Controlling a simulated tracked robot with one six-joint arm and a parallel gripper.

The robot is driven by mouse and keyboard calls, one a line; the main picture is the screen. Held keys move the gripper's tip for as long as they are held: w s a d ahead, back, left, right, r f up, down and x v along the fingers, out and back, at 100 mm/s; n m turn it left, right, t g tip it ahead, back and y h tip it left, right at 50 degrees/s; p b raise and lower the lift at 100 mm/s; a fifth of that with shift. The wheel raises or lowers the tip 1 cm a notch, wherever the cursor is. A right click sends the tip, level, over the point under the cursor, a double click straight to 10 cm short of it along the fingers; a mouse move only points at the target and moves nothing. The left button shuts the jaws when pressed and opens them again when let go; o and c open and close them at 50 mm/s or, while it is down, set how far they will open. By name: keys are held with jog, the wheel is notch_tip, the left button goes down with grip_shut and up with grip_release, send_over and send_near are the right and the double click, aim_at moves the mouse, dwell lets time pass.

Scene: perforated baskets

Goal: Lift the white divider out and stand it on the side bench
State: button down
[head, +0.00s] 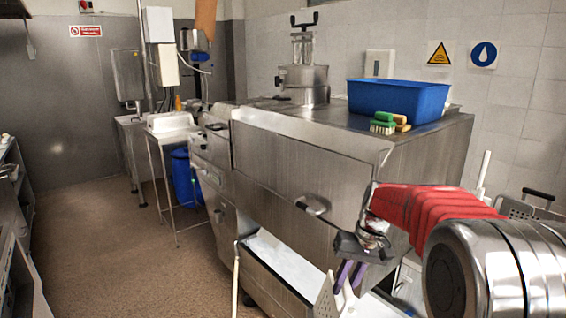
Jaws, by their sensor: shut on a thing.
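My gripper (348,282) is at the lower middle of the head view, pointing down, with purple fingers. It is shut on a white perforated panel (326,300), which looks like the white divider. Only the panel's upper part shows; its lower part is cut off by the picture's edge. The panel is at the right end of a long open steel trough (285,262) with a pale inside. I cannot tell whether the panel still touches the trough. A small steel side table (162,140) with a white basin on it stands at the left; I cannot tell if it is the side bench.
A large steel machine (290,170) stands behind the trough. On its top are a blue tub (398,97), a green brush (383,122) and a steel appliance (303,75). A grey perforated basket (522,207) is at the right. Open brown floor (110,230) lies at the left.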

jog(key=a+r+v, duration=0.1)
jog(key=a+v, duration=0.1)
jog(key=v, duration=0.6)
send_over(331, 316)
jog(key=w+d, duration=0.1)
jog(key=d, duration=0.2)
dwell(1.0)
dwell(0.9)
jog(key=shift+w+f, duration=0.1)
jog(key=shift+w, duration=0.3)
jog(key=shift+w+f, duration=0.2)
jog(key=shift+f, duration=0.1)
jog(key=f, duration=0.2)
jog(key=w+f, duration=0.1)
jog(key=f, duration=0.4)
jog(key=shift+w+d+f, duration=0.1)
jog(key=shift+w+f, duration=0.05)
jog(key=shift+f, duration=0.05)
jog(key=f, duration=0.3)
jog(key=s+f, duration=0.1)
jog(key=f, duration=0.2)
jog(key=s+f, duration=0.1)
jog(key=f, duration=0.3)
jog(key=shift+s, duration=0.25)
